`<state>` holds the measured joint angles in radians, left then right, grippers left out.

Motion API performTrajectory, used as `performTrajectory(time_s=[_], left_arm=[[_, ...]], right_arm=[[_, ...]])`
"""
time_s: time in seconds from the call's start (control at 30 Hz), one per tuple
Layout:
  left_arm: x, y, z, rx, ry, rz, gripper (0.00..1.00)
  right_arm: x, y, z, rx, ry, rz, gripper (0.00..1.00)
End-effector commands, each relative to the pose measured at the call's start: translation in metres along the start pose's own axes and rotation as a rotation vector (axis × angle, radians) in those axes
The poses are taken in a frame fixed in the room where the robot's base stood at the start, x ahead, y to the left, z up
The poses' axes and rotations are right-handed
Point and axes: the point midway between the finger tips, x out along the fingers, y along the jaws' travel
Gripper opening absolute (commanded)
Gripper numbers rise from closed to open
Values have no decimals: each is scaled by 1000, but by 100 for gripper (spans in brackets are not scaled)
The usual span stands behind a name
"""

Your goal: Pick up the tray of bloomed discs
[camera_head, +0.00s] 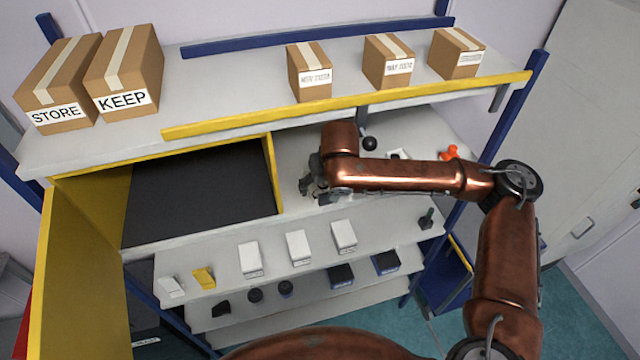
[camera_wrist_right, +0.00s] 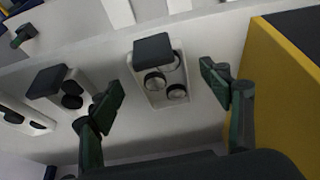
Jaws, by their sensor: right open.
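My right gripper (camera_head: 312,188) is over the middle shelf, right of the yellow-edged compartment, and its fingers are apart. In the right wrist view, the open fingers (camera_wrist_right: 163,92) stand either side of a small white tray (camera_wrist_right: 154,93) holding grey-topped discs (camera_wrist_right: 155,82) and a dark block (camera_wrist_right: 153,49). The fingers do not appear to touch it. The greyish tops suggest the bloomed discs. A second tray (camera_wrist_right: 47,99) with plain black discs lies to the left, partly behind a finger. In the head view my gripper and arm hide the middle tray. My left gripper is not in view.
A yellow wall (camera_wrist_right: 280,80) stands close to the right finger in the wrist view. Another tray (camera_wrist_right: 22,120) lies far left. Boxes marked STORE (camera_head: 60,85) and KEEP (camera_head: 125,75) stand on the top shelf, whose yellow edge (camera_head: 350,104) runs above my gripper.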

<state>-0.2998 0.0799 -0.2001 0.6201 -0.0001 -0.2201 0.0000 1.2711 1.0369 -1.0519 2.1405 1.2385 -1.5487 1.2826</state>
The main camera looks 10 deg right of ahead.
Motion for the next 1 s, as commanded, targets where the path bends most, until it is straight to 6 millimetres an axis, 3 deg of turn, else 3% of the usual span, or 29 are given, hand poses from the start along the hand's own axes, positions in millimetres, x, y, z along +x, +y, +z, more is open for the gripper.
performTrajectory(time_s=[0.2,0.43,1.0], left_arm=[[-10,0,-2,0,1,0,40],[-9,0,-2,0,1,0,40],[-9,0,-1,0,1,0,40]], right_arm=[[22,-1,0,-1,-1,-1,71],[24,-1,0,-1,0,-1,71],[24,-1,0,-1,0,-1,32]])
